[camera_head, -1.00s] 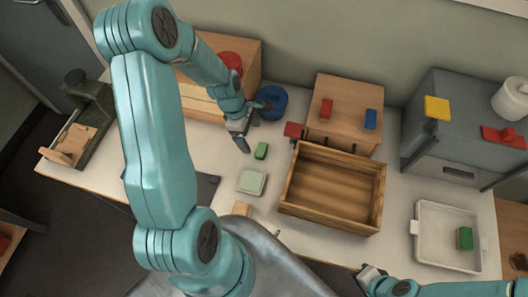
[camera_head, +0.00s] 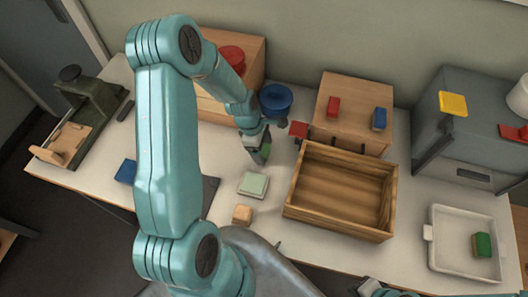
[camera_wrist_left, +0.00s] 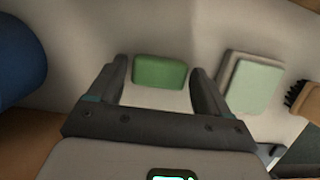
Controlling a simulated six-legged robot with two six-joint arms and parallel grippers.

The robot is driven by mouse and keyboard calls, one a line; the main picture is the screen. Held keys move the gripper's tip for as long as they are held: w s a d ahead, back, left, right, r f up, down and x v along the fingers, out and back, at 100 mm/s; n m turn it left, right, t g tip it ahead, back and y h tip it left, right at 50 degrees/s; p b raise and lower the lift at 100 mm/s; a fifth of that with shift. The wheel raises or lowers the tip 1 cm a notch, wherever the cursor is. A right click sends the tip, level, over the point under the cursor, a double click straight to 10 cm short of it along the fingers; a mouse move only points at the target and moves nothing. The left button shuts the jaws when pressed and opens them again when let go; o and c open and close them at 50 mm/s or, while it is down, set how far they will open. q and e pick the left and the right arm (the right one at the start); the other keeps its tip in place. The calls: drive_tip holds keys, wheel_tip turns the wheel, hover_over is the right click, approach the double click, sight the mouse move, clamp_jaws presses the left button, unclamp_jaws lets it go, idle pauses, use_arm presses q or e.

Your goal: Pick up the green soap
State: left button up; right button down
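The small green soap (camera_wrist_left: 160,71) lies on the table between the two fingers of my left gripper (camera_wrist_left: 158,78) in the left wrist view. The fingers are open, with a gap on each side of the soap. In the head view my left gripper (camera_head: 260,158) is low over the table, and a bit of the green soap (camera_head: 267,150) shows beside the fingers; the rest is hidden. My right gripper (camera_head: 368,287) is at the bottom edge, partly cut off, and its opening cannot be made out.
A pale green block (camera_head: 253,185) and a small tan brush block (camera_head: 242,214) lie nearer. A blue bowl (camera_head: 276,100) stands behind my left gripper. A wooden crate (camera_head: 341,188) is to the right. A white tray (camera_head: 438,262) holds another green block (camera_head: 482,245).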

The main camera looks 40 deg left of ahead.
use_arm(q)
drive_tip(key=c, duration=0.7)
